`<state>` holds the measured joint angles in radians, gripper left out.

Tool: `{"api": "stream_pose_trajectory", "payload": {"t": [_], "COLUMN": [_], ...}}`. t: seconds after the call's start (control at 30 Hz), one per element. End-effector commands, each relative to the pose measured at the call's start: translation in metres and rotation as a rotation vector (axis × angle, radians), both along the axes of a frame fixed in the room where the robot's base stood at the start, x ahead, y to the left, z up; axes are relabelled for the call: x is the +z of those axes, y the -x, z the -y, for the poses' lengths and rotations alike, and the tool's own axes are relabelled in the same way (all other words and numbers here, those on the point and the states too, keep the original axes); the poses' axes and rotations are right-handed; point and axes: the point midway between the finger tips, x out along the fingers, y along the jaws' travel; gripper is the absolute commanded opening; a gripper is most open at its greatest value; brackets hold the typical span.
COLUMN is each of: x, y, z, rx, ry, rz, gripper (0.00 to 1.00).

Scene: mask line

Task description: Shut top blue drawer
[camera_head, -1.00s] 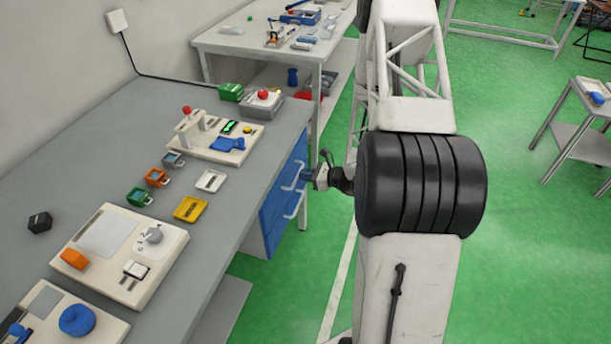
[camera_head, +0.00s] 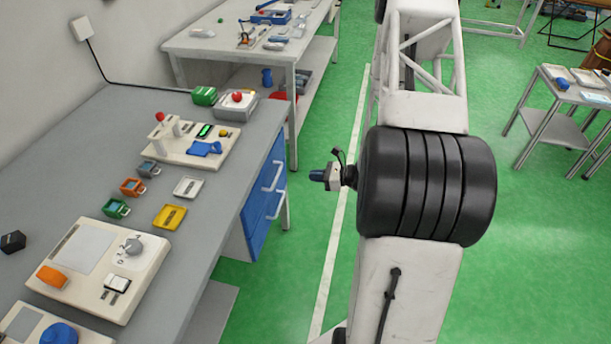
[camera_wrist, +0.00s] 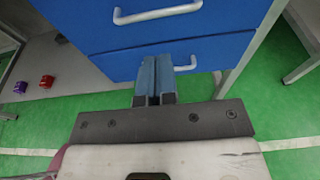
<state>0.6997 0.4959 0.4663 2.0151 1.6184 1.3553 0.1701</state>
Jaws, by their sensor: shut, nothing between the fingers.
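The top blue drawer (camera_head: 261,186) is under the grey workbench, above a second blue drawer (camera_head: 258,228). Both have white bar handles. Their fronts look about flush in the head view. In the wrist view the upper drawer front (camera_wrist: 215,20) fills the top, with its handle (camera_wrist: 157,13), and the lower front (camera_wrist: 125,62) sits below it. My gripper (camera_head: 316,175) is in front of the drawers, to their right, with a visible gap. Its blue fingers (camera_wrist: 154,75) are together and empty, and cover part of the lower front in the wrist view.
The workbench top (camera_head: 75,150) carries several small devices and trays. Another bench (camera_head: 240,45) stands behind, and a small trolley (camera_head: 560,95) stands at the right. Green floor (camera_head: 300,240) is open between the drawers and my arm. Two small cups lie at the wrist view's left.

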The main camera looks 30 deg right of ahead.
Motion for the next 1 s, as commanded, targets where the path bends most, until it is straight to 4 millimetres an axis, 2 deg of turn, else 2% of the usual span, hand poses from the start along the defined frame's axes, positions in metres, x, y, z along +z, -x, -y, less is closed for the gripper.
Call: {"api": "stream_pose_trajectory", "payload": {"t": [0.3, 1.0], "x": [0.005, 0.006], "y": [0.015, 0.017], "z": [0.016, 0.017], "rx": [0.0, 0.002], "ry": [0.001, 0.001], "rz": [0.001, 0.0], "gripper": [0.0, 0.0]}}
